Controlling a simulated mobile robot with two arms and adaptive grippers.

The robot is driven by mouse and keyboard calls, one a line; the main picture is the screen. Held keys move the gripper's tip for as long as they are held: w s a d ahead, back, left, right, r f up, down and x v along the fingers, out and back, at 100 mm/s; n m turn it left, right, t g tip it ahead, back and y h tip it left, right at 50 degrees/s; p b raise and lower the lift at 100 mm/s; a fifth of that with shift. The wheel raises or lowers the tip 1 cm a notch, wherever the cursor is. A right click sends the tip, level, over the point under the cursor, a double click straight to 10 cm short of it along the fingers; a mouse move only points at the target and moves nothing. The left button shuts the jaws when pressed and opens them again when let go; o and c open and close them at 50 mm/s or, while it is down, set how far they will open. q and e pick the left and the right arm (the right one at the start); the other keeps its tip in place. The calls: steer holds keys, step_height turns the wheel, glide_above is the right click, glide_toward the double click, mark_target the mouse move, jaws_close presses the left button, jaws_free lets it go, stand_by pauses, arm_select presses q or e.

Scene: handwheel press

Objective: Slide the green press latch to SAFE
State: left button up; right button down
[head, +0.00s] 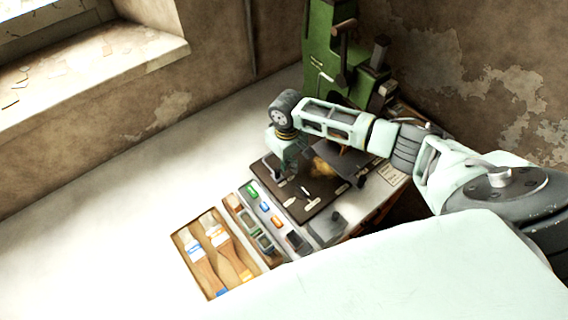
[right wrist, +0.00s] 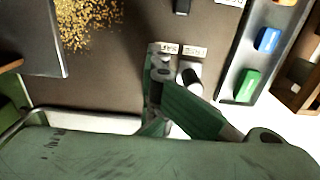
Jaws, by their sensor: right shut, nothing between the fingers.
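My right gripper (head: 288,168) reaches down over the dark board in front of the green press (head: 322,45). It is shut and empty; its fingertips show in the right wrist view (right wrist: 160,58). There the fingertips are close beside a short pale grey cylinder (right wrist: 190,76) on the board, next to two small label plates (right wrist: 182,50) whose text is too small to read surely. I cannot tell whether they touch the cylinder, or whether it belongs to the latch. No green latch shows clearly; my gripper hides part of the board. My left gripper is not in view.
The dark board (head: 322,209) bears a heap of golden grains (right wrist: 88,22) near a grey plate (right wrist: 35,35). A tray with coloured blocks (head: 252,190) and a wooden box with two brushes (head: 196,268) stand nearer. The pale tabletop at left (head: 120,210) is clear.

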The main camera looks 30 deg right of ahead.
mark_target(314, 146)
steer(key=shift+w+d, duration=0.15)
steer(key=shift+d, duration=1.1)
steer(key=shift+d, duration=0.15)
steer(key=shift+d+p, duration=0.35)
steer(key=shift+d, duration=0.1)
steer(key=shift+w+d, duration=0.15)
steer(key=shift+d, duration=0.7)
steer(key=shift+d, duration=0.15)
steer(key=shift+w+d, duration=0.15)
steer(key=shift+d, duration=0.5)
steer(key=shift+w+d, duration=0.1)
steer(key=shift+d, duration=0.6)
steer(key=shift+d, duration=0.1)
steer(key=shift+w+d, duration=0.2)
steer(key=shift+d, duration=1.2)
